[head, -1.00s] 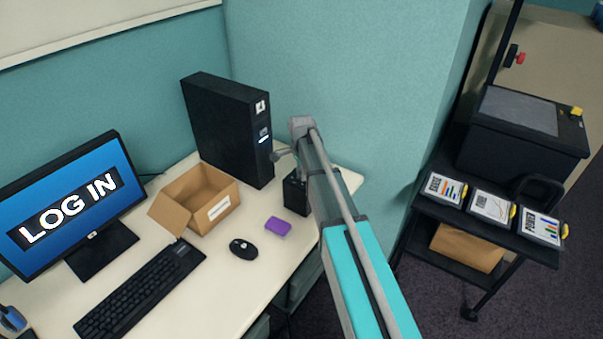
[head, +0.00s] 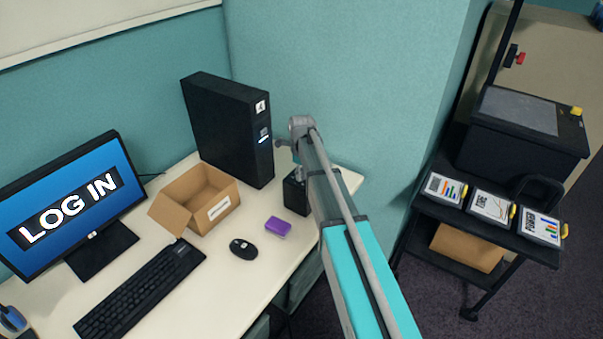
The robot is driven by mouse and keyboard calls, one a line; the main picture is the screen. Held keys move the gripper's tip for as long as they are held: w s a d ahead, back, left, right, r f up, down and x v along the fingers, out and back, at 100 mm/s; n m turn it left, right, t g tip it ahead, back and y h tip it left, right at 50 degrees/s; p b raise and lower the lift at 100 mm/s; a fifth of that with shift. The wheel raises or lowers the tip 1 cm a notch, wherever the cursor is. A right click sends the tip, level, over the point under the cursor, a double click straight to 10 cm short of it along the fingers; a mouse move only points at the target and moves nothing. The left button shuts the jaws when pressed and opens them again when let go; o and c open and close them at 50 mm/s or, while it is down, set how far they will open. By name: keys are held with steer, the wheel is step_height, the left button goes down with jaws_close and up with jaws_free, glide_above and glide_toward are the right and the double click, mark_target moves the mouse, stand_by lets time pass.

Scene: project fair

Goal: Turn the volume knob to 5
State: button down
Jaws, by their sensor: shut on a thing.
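A small black box (head: 294,195), which looks like the speaker with the volume knob, stands on the desk near its right corner, partly behind my arm. My gripper (head: 299,173) is low at the top of this box, small in view and partly covered by my arm. It is shut on the volume knob there. The knob itself, its marks and its setting are hidden or too small to read.
A black computer tower (head: 227,130), an open cardboard box (head: 207,205), a purple block (head: 278,227), a mouse (head: 243,249), a keyboard (head: 140,290) and a monitor (head: 70,205) are on the desk (head: 215,285). A wall rises close behind. A black cart (head: 480,228) stands at right.

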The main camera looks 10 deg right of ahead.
steer(key=shift+m, duration=0.5)
steer(key=shift+c, duration=1.5)
jaws_free()
steer(key=shift+n, duration=0.4)
